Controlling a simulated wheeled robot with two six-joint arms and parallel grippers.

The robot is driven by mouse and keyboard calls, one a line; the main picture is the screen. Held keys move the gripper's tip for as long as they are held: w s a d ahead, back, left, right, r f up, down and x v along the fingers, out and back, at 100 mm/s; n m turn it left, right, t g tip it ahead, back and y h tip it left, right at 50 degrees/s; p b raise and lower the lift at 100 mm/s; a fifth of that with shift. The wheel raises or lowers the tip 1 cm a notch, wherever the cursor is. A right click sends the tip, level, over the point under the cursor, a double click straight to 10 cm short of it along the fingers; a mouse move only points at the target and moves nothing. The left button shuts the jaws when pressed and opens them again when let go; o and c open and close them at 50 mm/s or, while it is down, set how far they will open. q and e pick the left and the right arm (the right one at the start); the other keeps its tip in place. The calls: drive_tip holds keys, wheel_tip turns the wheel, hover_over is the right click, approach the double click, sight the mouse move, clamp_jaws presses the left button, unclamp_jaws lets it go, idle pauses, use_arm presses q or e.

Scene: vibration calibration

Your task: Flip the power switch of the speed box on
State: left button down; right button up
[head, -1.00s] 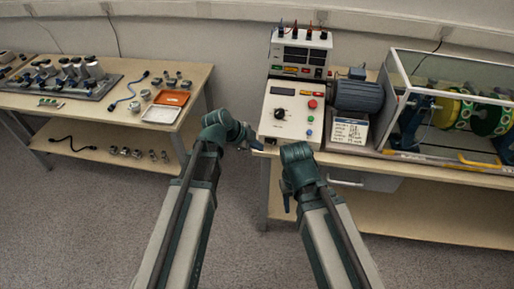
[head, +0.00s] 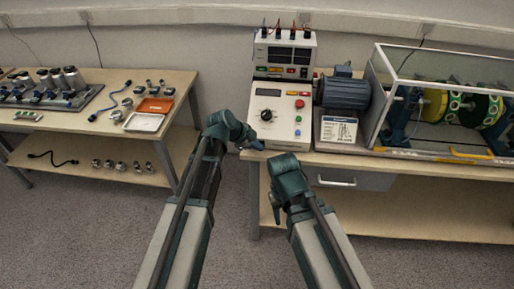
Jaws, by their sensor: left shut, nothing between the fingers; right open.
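The speed box (head: 275,118) is a white sloped box with a dark display, a black knob (head: 266,115), and red, green and blue buttons or lamps down its right side. It stands at the left end of the right-hand bench. I cannot make out its power switch clearly. My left gripper (head: 258,145) is shut and empty, at the box's lower front left edge; it covers part of that edge, and I cannot tell whether it touches. My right gripper (head: 277,212) is open and empty, pointing down, lower and in front of the bench.
A meter unit (head: 286,52) with cables stands behind the speed box. A motor (head: 343,91), a label card (head: 338,130) and a clear-walled rig (head: 440,100) stand to its right. A left bench (head: 100,130) holds small parts and trays. Floor shows between the benches.

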use_arm(q)
drive_tip(key=shift+w, duration=0.1)
drive_tip(key=shift+w+d, duration=0.25)
drive_tip(key=shift+w, duration=0.1)
drive_tip(key=shift+d+r, duration=0.1)
drive_tip(key=shift+w, duration=0.15)
